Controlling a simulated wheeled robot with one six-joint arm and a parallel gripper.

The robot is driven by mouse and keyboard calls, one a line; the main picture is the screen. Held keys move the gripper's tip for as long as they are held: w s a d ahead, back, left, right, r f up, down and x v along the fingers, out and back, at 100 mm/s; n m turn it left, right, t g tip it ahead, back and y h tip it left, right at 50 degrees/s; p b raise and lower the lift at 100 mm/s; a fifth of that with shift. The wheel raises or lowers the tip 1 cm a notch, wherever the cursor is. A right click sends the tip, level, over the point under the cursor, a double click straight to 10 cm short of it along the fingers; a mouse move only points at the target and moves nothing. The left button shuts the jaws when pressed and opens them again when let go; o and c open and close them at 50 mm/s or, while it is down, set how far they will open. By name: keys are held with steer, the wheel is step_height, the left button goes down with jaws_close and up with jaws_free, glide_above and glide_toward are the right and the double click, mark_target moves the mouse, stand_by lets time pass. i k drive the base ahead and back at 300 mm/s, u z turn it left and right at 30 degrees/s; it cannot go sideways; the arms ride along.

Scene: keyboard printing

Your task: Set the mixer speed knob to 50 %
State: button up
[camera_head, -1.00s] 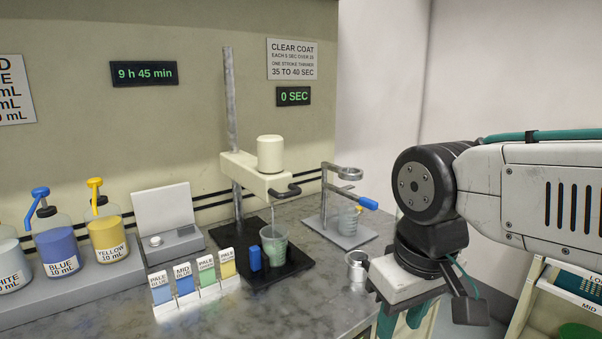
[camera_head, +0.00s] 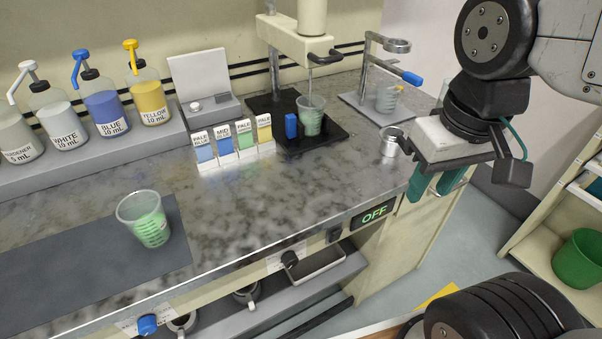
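The mixer (camera_head: 298,38) is a cream stand-mounted unit with its shaft reaching into a cup of green liquid (camera_head: 311,116) on a black base. A black knob (camera_head: 290,259) sits on the bench's front face beside a pale label. A smaller black control (camera_head: 334,235) is to its right, beside a green display (camera_head: 375,213) reading OFF. A blue knob (camera_head: 148,325) is farther left on the front. The labels are too small to read, so I cannot tell which control sets mixer speed. My gripper (camera_head: 436,188) points down, teal fingers apart and empty, right of these controls near the bench's right end.
A second cup of green liquid (camera_head: 146,219) stands on a dark mat at the left. Pump bottles, sample cards (camera_head: 233,144) and a small metal cup (camera_head: 391,141) stand on the bench. A tray (camera_head: 318,262) is below the front edge. A green bin (camera_head: 580,258) is at right.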

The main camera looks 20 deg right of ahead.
mark_target(290, 258)
steer(key=u, duration=0.35)
steer(key=k, duration=1.25)
steer(key=z, duration=0.4)
